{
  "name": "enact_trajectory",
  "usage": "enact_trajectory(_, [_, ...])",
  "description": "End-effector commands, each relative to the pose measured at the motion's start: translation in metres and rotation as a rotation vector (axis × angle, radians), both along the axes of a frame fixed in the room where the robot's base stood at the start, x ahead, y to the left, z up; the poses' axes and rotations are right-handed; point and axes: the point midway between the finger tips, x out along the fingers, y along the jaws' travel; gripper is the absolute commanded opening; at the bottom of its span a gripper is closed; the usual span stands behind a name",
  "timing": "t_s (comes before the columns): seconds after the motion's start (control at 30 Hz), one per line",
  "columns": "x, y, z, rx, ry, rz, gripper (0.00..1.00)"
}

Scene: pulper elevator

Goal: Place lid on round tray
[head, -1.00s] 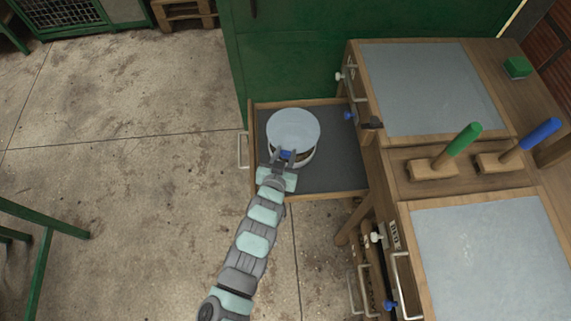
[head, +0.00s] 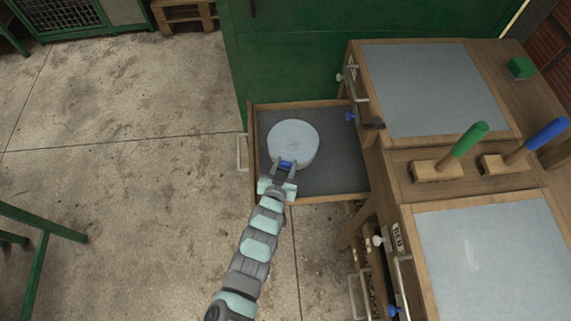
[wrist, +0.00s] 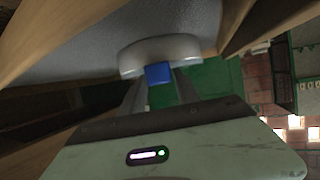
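The lid (head: 294,137) is a pale grey-white round disc, lying roughly flat in the open drawer. The round tray is under the lid and mostly hidden; a pale side wall shows below the disc, and I cannot tell lid edge from tray wall there. My gripper (head: 287,167) is at the near side of the lid, its two fingers around a small blue grip. In the wrist view the blue grip (wrist: 158,73) sits between the fingers, against a pale curved rim (wrist: 165,53). The contact between lid and tray is not clearly visible.
The wooden drawer (head: 256,185) has a dark grey mat (head: 337,165) with free room to the right of the lid. A wooden bench with grey panels (head: 433,90) and green and blue levers (head: 466,140) stands right. A green cabinet wall (head: 290,60) is behind.

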Motion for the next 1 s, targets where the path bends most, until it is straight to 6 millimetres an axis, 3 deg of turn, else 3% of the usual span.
enact_trajectory(0.17, [0.0,0.0,0.0,0.0,0.0,0.0,0.54])
enact_trajectory(0.53, [-0.005,0.002,0.006,0.001,0.001,0.001,0.54])
enact_trajectory(1.0, [-0.086,0.027,0.041,0.0,0.002,0.001,0.54])
